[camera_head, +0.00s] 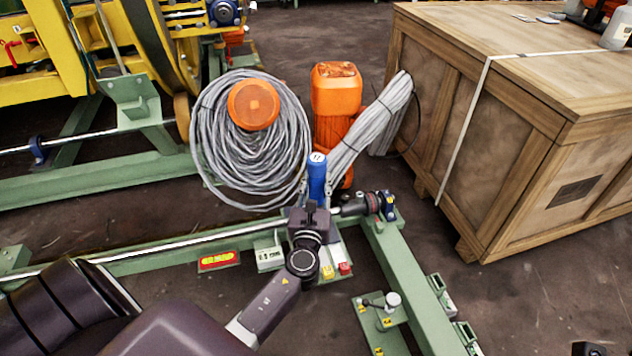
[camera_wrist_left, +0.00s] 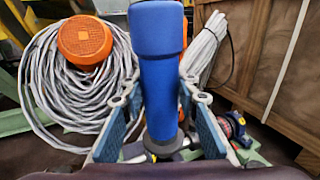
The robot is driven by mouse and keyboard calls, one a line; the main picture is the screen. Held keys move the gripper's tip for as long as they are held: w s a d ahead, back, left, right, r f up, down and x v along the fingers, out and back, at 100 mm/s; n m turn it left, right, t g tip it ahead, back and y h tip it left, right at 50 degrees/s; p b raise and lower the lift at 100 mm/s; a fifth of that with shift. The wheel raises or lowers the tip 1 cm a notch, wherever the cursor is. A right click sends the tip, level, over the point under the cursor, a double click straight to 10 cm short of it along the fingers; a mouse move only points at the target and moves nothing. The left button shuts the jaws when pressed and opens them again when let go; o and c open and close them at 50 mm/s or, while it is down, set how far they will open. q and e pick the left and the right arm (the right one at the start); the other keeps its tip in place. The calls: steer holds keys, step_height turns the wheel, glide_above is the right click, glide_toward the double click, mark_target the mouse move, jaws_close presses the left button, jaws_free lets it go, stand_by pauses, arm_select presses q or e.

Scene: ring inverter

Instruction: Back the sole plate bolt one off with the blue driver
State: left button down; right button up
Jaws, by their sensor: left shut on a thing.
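A green sole plate (camera_head: 398,341) with yellow-marked bolts lies right of my arm. I cannot tell which bolt is bolt one. A dark shape at the bottom right edge may be my right gripper.
A large wooden crate (camera_head: 500,140) stands right. A green beam (camera_head: 410,290) runs toward me. Floor at lower right is mostly clear.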

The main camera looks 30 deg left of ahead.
arm_select(q)
steer(key=shift+w+a+f, duration=0.3)
steer(key=shift+w+a, duration=0.05)
steer(key=shift+y, duration=0.3)
